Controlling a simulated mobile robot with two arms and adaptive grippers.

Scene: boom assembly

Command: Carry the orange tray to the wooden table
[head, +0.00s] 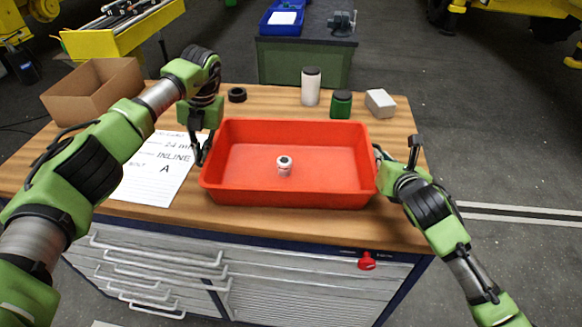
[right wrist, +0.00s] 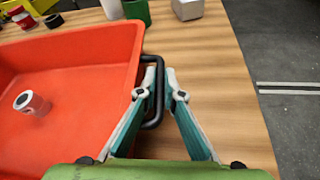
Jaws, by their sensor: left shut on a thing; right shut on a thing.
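The orange tray (head: 290,197) is at the middle of the wooden table (head: 400,229) in the head view, near its front edge. Whether it rests on the top or hangs just above it, I cannot tell. My right gripper (head: 379,155) is at the right side. In the right wrist view, the right gripper (right wrist: 164,92) is shut on the tray's black right handle (right wrist: 157,112).
A paper sheet (head: 158,178) lies left of the tray. Behind it are a cardboard box (head: 92,92), black ring (head: 237,95), white bottle (head: 311,88), green jar (head: 341,105) and pale block (head: 380,103). A green cabinet (head: 305,62) stands beyond. Open floor lies to the right.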

